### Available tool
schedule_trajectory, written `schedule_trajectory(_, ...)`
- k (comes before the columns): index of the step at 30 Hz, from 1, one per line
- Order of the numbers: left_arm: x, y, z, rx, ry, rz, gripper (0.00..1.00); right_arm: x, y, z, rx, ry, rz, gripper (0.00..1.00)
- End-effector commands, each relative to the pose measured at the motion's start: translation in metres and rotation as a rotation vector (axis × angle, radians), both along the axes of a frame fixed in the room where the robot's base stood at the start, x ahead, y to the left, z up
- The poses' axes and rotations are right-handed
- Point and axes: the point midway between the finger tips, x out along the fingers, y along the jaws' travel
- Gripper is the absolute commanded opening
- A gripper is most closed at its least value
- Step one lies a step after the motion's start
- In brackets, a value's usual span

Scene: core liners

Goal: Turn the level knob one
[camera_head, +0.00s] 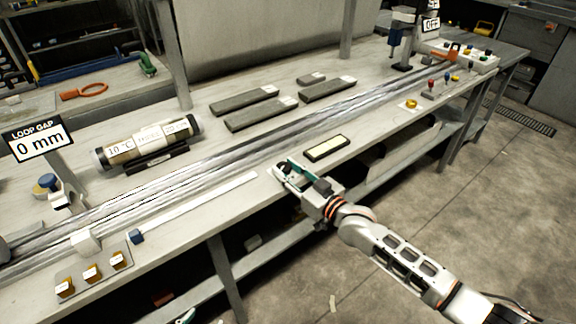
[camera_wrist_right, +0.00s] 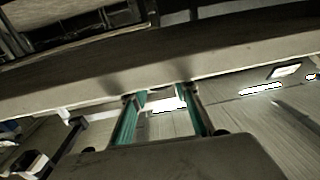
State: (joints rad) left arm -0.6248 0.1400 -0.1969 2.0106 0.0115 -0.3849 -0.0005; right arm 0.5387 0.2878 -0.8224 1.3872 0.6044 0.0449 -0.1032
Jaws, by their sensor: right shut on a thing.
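My right gripper (camera_head: 287,174) is at the bench's front edge, its green-lined fingers pointing left. In the right wrist view its two fingers (camera_wrist_right: 163,103) are closed around a small pale piece (camera_wrist_right: 163,104). The piece is mostly hidden, and I cannot tell for sure whether it is a level knob. A dark-framed bar with a pale face (camera_head: 326,148) lies on the bench just beyond the gripper. Three brass blocks with labels (camera_head: 92,272) stand on a plate at the lower left. My left gripper is not in view.
Long metal rails (camera_head: 250,150) run across the bench (camera_head: 370,125). A labelled cylinder (camera_head: 150,140) lies in a dark cradle, near several grey bars (camera_head: 260,113). A sign (camera_head: 38,142) reads "LOOP GAP 0 mm". A button box (camera_head: 463,55) stands at the far right.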

Motion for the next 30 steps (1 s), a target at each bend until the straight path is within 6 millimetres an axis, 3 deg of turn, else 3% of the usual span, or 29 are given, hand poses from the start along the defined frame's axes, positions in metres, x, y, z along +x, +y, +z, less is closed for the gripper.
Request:
schedule_trajectory(1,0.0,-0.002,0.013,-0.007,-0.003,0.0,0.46,0.002,0.003,0.021,0.02,-0.016,-0.023,0.08)
schedule_trajectory(7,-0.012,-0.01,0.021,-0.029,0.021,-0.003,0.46,0.002,0.004,0.018,0.02,-0.013,-0.11,0.08)
schedule_trajectory(22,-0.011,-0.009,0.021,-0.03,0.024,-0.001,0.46,0.0,0.002,0.007,0.013,-0.007,-0.153,0.08)
schedule_trajectory(23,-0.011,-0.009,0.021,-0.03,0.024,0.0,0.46,0.0,0.002,0.007,0.012,-0.006,-0.153,0.32)
schedule_trajectory(24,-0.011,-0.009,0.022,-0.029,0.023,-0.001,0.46,0.0,0.002,0.007,0.011,-0.005,-0.153,0.42)
schedule_trajectory(25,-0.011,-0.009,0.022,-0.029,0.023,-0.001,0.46,0.0,0.002,0.006,0.011,-0.005,-0.153,0.46)
schedule_trajectory(30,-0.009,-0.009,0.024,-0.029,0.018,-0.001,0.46,-0.001,0.001,0.003,0.006,-0.001,-0.152,0.46)
